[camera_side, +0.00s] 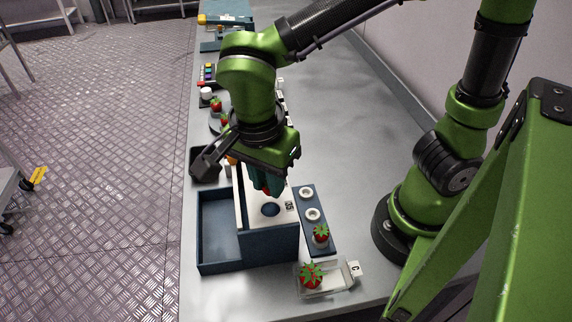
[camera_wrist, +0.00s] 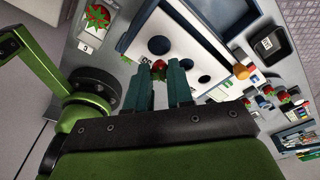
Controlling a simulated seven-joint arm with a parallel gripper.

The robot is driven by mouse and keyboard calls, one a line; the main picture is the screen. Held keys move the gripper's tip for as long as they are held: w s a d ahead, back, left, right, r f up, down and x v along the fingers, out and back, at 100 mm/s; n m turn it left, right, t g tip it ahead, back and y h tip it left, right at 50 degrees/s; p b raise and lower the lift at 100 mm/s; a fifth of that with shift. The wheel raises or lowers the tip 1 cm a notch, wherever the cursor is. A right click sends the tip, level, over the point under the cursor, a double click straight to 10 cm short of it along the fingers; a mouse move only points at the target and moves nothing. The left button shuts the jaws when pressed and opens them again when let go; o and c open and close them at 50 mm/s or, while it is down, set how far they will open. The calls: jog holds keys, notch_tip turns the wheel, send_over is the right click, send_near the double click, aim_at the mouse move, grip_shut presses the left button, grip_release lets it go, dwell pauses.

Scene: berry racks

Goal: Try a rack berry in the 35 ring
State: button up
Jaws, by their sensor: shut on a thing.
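My gripper (camera_side: 266,186) is shut on a red berry (camera_wrist: 159,66), which hangs between the teal fingers above the white ring plate. In the side view only a little of its red shows under the fingers. The ring plate (camera_side: 284,221) tops a dark blue box and has round holes. The hole by the 35 label, the 35 ring (camera_side: 270,210), lies open just in front of the fingers. The rack (camera_side: 323,247) is a dark blue strip right of the box. It has two empty white seats and one berry (camera_side: 320,232) at its near end.
A clear tray (camera_side: 335,283) marked C holds another berry (camera_side: 311,275) near the front. The box has an open, empty bin (camera_side: 219,228) on its left. A black container (camera_side: 203,163) and more berries (camera_side: 215,104) stand farther back. The bench right of the rack is clear.

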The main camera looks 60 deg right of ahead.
aim_at(271, 201)
jog(key=shift+f, duration=2.45)
jog(key=o, duration=0.7)
jog(key=shift+f, duration=0.1)
jog(key=shift+s, duration=0.15)
jog(key=shift+r, duration=3.65)
